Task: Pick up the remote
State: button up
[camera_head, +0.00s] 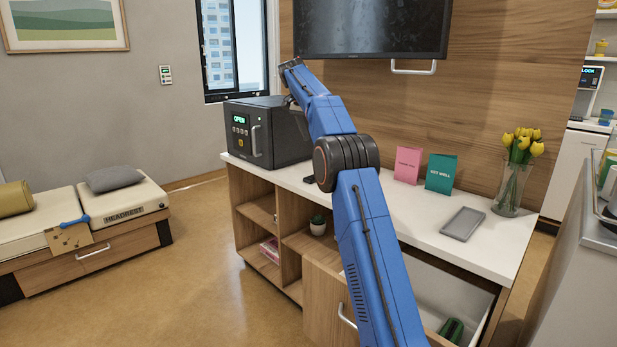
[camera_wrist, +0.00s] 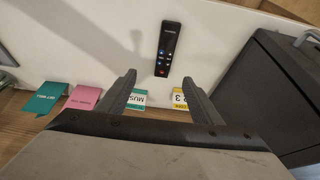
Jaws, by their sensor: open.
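The remote (camera_wrist: 168,48) is a slim black handset with coloured buttons, lying on the white counter top in the wrist view. My gripper (camera_wrist: 159,79) is open, its two grey fingers spread and empty. The remote appears beyond the fingertips, roughly in line with the gap and slightly right of its middle. It is not between the fingers.
The black box (camera_head: 268,131) with an "OPEN" display stands at the counter's left end. Pink (camera_head: 407,165) and teal (camera_head: 441,173) cards, a grey tray (camera_head: 463,223) and a tulip vase (camera_head: 511,186) stand to the right. In the wrist view a "MUSIC" card (camera_wrist: 137,98) and a yellow-marked card (camera_wrist: 180,99) sit near the fingers.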

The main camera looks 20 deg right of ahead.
jog(key=x, duration=1.2)
jog(key=shift+w+a+f, duration=0.2)
jog(key=shift+w+f, duration=0.05)
jog(key=shift+w, duration=0.2)
jog(key=shift+a+x, duration=0.15)
jog(key=shift+x, duration=1.2)
jog(key=shift+a+x, duration=0.15)
jog(key=shift+x, duration=1.15)
jog(key=c, duration=1.2)
